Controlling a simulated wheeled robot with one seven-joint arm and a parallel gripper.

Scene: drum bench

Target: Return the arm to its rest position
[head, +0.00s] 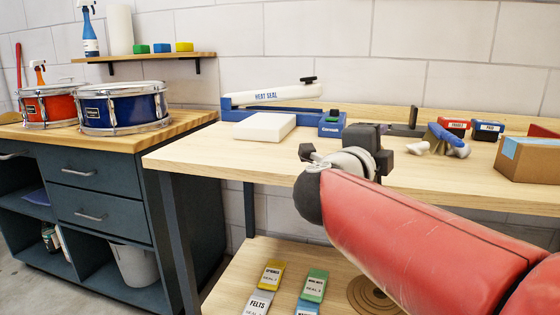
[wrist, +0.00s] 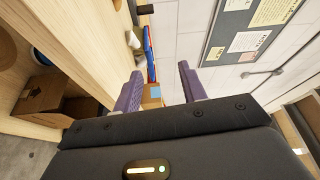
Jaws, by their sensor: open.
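My red arm (head: 430,225) reaches in from the lower right of the head view. The fingertips cannot be made out there. In the wrist view my gripper (wrist: 158,78) shows two purple fingers spread apart, with nothing held between them. A small box with a blue patch (wrist: 152,93) shows beyond the gap, and the wall is behind.
Drums (head: 124,107) stand on the left cabinet. Packets (head: 314,285) lie on the lower shelf.

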